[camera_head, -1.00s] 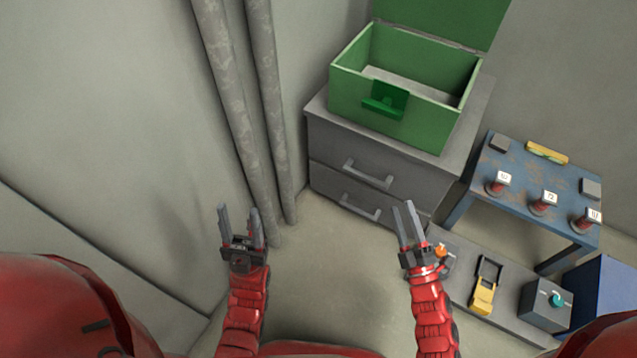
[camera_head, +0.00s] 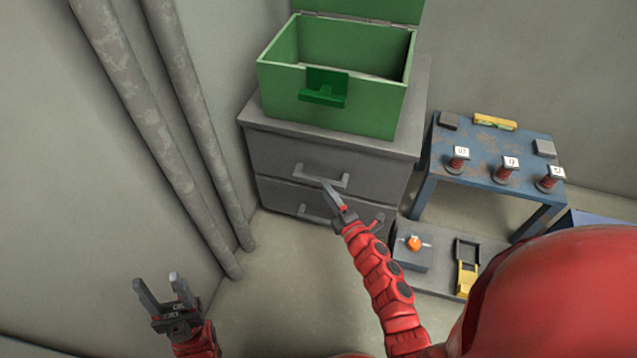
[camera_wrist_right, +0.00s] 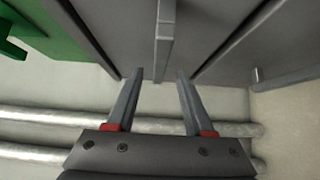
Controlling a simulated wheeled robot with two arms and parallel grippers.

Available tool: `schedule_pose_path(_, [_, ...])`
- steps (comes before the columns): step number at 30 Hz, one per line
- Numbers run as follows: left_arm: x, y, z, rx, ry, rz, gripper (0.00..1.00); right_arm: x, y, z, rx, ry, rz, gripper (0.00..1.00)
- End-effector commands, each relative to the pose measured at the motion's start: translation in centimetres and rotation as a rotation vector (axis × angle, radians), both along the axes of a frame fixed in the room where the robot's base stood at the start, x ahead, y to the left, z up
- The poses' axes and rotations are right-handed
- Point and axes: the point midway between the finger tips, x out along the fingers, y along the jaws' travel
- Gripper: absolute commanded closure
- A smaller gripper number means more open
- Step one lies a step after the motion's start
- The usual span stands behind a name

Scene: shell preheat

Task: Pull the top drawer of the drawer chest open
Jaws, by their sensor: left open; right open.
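The grey drawer chest (camera_head: 395,160) stands against the back wall with both drawers shut. The top drawer (camera_head: 275,153) has a bar handle (camera_head: 322,180). My right gripper (camera_head: 331,194) is open at the top handle, seen nearly edge-on in the head view. In the right wrist view the top handle (camera_wrist_right: 164,40) lines up with the gap between the open fingers (camera_wrist_right: 160,75). I cannot tell whether the fingertips reach past the bar. The lower drawer's handle (camera_head: 309,213) is partly hidden by my right gripper. My left gripper (camera_head: 158,282) is open and empty, low at the left, away from the chest.
An open green box (camera_head: 365,110) sits on the chest. Pipes (camera_head: 205,140) run down the wall at left. A blue table (camera_head: 482,150) with several numbered red pieces stands at right. A low grey platform (camera_head: 440,278) lies near the chest's right side. Floor before the chest is clear.

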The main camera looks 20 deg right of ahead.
Motion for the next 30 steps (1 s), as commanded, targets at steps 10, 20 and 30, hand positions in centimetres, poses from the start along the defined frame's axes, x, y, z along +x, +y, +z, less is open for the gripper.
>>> schedule_pose_path(10, [-0.2, 0.0, -1.0, 0.018, -0.014, 0.0, 0.5, 5.2, 1.0, 0.0, 0.002, -0.003, 0.002, 0.47])
schedule_pose_path(20, [-0.3, 0.0, -1.0, 0.02, -0.016, 0.001, 0.5, 5.7, 1.1, 0.0, 0.001, 0.0, 0.001, 0.47])
schedule_pose_path(30, [-0.3, 0.0, -1.0, 0.019, -0.016, 0.001, 0.5, 5.7, 1.1, 0.0, 0.001, 0.0, 0.001, 1.0])
